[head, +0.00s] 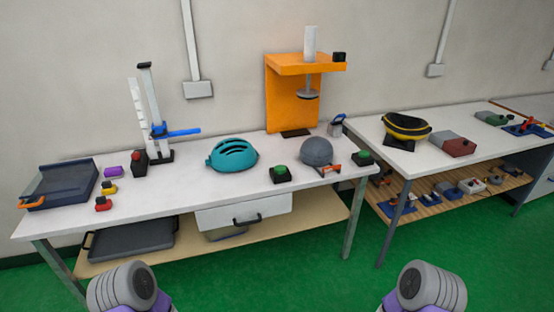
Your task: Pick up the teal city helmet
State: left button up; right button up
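The teal city helmet (232,155) rests on the white table (200,190), near its middle, with vent slots on its top. It stands clear of the things around it. At the bottom edge of the head view, grey rounded parts of my two arms show, one at left and one at right. They are well in front of the table and far from the helmet. Neither gripper's fingers can be seen.
An orange press stand (288,95) is behind the helmet. A grey dome (316,151) and a green-button box (280,173) are to its right. A blue-clamped upright stand (158,130) and a dark tray (62,184) are left. A yellow-black helmet (406,126) is on the second table.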

aim_at(231, 154)
jog(key=z, duration=1)
jog(key=i, duration=0.4)
jog(key=u, duration=0.8)
jog(key=i, duration=1.4)
jog(key=u, duration=1.2)
